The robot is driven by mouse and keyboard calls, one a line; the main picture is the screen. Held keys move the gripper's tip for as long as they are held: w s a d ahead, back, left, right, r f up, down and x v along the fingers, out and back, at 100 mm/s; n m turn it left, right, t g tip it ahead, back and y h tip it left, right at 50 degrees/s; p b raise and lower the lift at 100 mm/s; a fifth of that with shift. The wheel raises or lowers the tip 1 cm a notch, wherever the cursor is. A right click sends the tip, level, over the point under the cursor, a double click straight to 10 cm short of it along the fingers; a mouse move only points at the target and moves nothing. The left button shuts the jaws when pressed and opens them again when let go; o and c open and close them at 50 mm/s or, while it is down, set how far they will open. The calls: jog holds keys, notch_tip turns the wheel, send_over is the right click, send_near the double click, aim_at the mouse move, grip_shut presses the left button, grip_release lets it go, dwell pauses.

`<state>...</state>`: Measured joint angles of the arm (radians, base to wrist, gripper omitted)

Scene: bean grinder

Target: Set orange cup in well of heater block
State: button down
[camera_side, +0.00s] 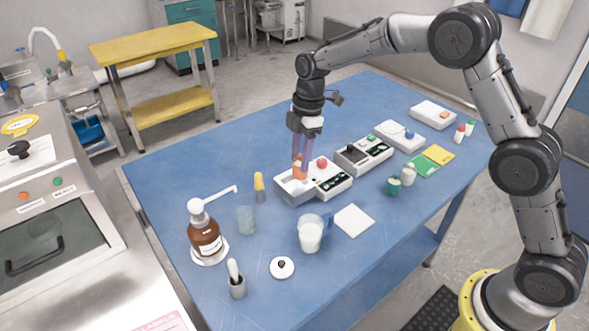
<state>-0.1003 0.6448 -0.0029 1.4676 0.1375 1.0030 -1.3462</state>
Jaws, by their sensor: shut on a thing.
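The orange cup (299,173) is small and sits low between the fingers of my gripper (302,164). My gripper points straight down and is shut on the cup. The cup is over the left part of a light grey block (292,196), which I take to be the heater block. Its lower edge meets the block's top in the picture. I cannot tell whether it is in a well or just above it, as the fingers and cup hide that spot. A red knob (322,161) stands just right of the cup, near a dark panel (334,183).
A beaker (310,235), white tile (354,220) and brown pump bottle (204,235) are nearer the front. Other devices (363,155) line up behind to the right. The blue table's left rear is clear.

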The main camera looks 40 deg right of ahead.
jog(key=shift+w+a+f, duration=0.15)
jog(key=shift+w+f, duration=0.8)
jog(key=shift+f, duration=1.7)
jog(key=shift+f, duration=0.15)
jog(key=shift+c, duration=1.8)
grip_release()
notch_tip(320, 180, up, 12)
jog(key=d, duration=0.1)
jog(key=shift+s+d+r, duration=0.15)
jog(key=shift+d+r, duration=0.05)
jog(key=shift+d, duration=0.05)
